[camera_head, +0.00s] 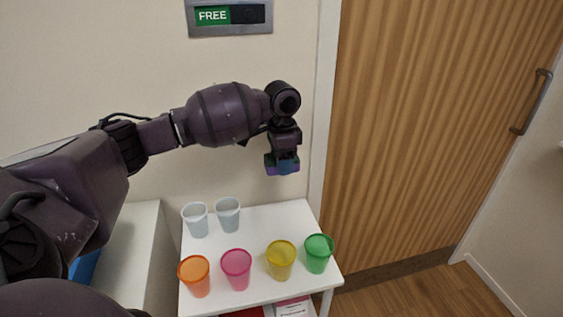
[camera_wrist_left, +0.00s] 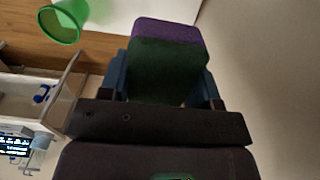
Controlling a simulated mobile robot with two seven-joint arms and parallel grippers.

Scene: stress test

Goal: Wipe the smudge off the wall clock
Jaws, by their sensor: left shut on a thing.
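My left gripper (camera_head: 283,163) is shut on a small block, sponge-like in shape, with a purple band and a dark green part. The block (camera_wrist_left: 168,60) shows large between the blue fingers in the left wrist view. In the head view the gripper points down in front of the pale wall, above the cup table, and the block is mostly hidden by the fingers. No wall clock and no smudge show in either view. My right gripper is not in view.
A white table (camera_head: 255,221) below holds two clear cups and orange, pink, yellow and green (camera_head: 318,253) cups. A wooden door (camera_head: 420,130) with a handle (camera_head: 531,103) stands at right. A sign reading FREE (camera_head: 229,16) is on the wall above. Floor at lower right is clear.

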